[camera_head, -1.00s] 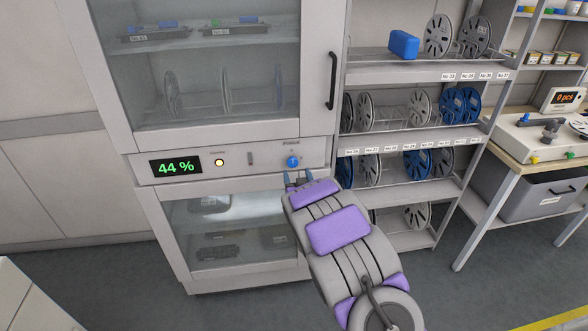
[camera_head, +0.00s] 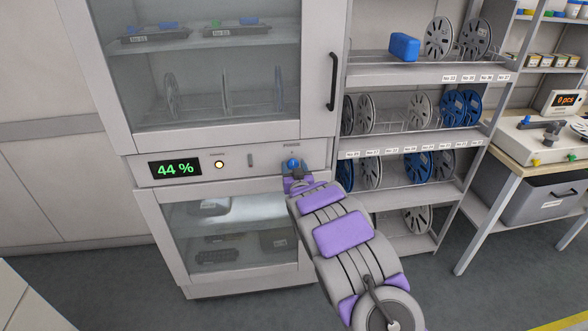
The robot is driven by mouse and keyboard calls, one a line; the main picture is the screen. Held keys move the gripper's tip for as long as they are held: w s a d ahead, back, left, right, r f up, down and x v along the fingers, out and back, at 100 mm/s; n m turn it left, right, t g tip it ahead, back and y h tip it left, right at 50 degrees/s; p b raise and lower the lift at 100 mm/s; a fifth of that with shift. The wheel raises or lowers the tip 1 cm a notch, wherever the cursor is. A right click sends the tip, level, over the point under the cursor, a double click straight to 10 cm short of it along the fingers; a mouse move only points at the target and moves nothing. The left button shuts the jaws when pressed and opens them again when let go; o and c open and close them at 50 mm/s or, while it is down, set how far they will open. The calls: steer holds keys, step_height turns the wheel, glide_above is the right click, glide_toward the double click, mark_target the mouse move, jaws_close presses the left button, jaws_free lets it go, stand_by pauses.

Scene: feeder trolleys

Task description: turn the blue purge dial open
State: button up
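The blue purge dial (camera_head: 292,163) sits on the right part of the control panel of the dry cabinet (camera_head: 235,160), under a small label. My gripper (camera_head: 294,172) is at the dial, reaching up from the lower right. The gripper's fingers overlap the lower part of the dial and its sides in the picture. They are too small to tell whether they touch it or how far apart they are. The dial's lower edge is hidden by the gripper.
The panel also has a green 44 % display (camera_head: 175,169) and a lit yellow lamp (camera_head: 219,164). Glass doors with a dark handle (camera_head: 332,81) are above. A shelf rack of reels (camera_head: 418,110) stands close on the right, beside a workbench (camera_head: 530,150).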

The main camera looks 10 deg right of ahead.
steer(key=c, duration=0.8)
steer(key=shift+m+p, duration=0.4)
steer(key=shift+p, duration=0.25)
steer(key=m+p, duration=0.2)
steer(key=p, duration=0.1)
steer(key=shift+r+m+p, duration=0.15)
steer(key=shift+m+p, duration=0.15)
steer(key=shift+m, duration=0.1)
steer(key=m+p, duration=0.2)
steer(key=m, duration=0.1)
steer(key=shift+m+p, duration=0.35)
steer(key=shift+m, duration=0.05)
steer(key=m, duration=0.5)
steer(key=shift+d+f+p, duration=0.15)
steer(key=shift+f+p, duration=0.15)
steer(key=shift+f, duration=0.05)
steer(key=m+b, duration=0.2)
steer(key=m, duration=0.3)
steer(key=shift+f, duration=0.2)
steer(key=shift+s+m, duration=0.1)
steer(key=shift+m, duration=0.3)
